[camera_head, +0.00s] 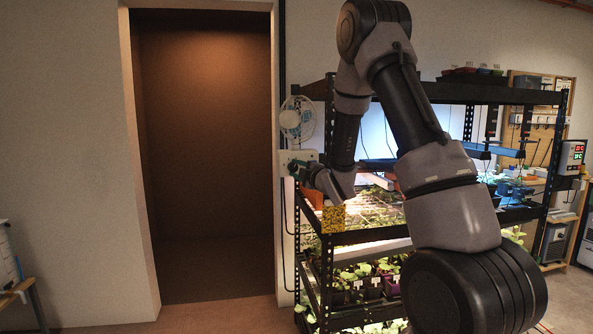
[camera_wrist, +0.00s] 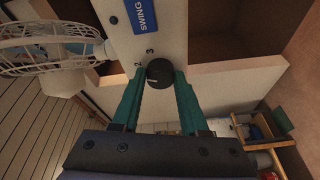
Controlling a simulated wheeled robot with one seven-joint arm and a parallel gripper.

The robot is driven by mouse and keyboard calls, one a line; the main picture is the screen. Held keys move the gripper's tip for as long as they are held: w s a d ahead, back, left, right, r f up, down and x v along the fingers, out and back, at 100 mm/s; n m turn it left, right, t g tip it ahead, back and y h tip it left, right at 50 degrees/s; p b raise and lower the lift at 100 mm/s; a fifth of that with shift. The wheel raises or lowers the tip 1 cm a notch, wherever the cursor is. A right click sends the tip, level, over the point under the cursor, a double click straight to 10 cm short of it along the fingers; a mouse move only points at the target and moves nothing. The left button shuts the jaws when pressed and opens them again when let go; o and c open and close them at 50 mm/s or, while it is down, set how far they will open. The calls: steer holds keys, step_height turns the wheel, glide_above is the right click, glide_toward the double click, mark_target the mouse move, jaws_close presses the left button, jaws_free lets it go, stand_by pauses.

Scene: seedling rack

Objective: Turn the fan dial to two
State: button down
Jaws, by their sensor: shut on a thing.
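The fan dial (camera_wrist: 160,74) is a round black knob on a pale control panel (camera_wrist: 158,30), seen in the wrist view. A "2" and a "3" are printed at its upper left, and a blue "SWING" label is above. A short light mark shows on the knob's lower left face; I cannot tell exactly which number it lines up with. My gripper (camera_wrist: 159,88) has teal fingers, one on each side of the knob, shut on it. In the head view my gripper (camera_head: 298,170) is at the panel (camera_head: 284,158), hiding the knob. The white fan (camera_head: 297,119) is above the panel.
The seedling rack (camera_head: 327,250), with lit shelves of plants, stands right of the panel and close to my arm. A yellow patterned card (camera_head: 333,219) hangs at its near corner. An open doorway (camera_head: 205,160) is to the left. The fan cage (camera_wrist: 45,48) is close beside the panel.

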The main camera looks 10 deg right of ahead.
steer(key=shift+f, duration=0.1)
steer(key=shift+c, duration=2.2)
jaws_free()
steer(key=v, duration=1.1)
steer(key=s+d+r+m+g+h, duration=0.4)
steer(key=s+d+r+m+h, duration=0.4)
steer(key=m, duration=0.6)
steer(key=s+a+r+m+g+y, duration=0.2)
steer(key=s+a+m+g, duration=0.1)
steer(key=s, duration=0.7)
steer(key=s+a+r+m+g+y, duration=0.2)
steer(key=s+m, duration=0.4)
steer(key=s, duration=0.5)
steer(key=shift+s+a+g, duration=0.15)
steer(key=shift+a+g, duration=0.35)
steer(key=shift+a, duration=0.4)
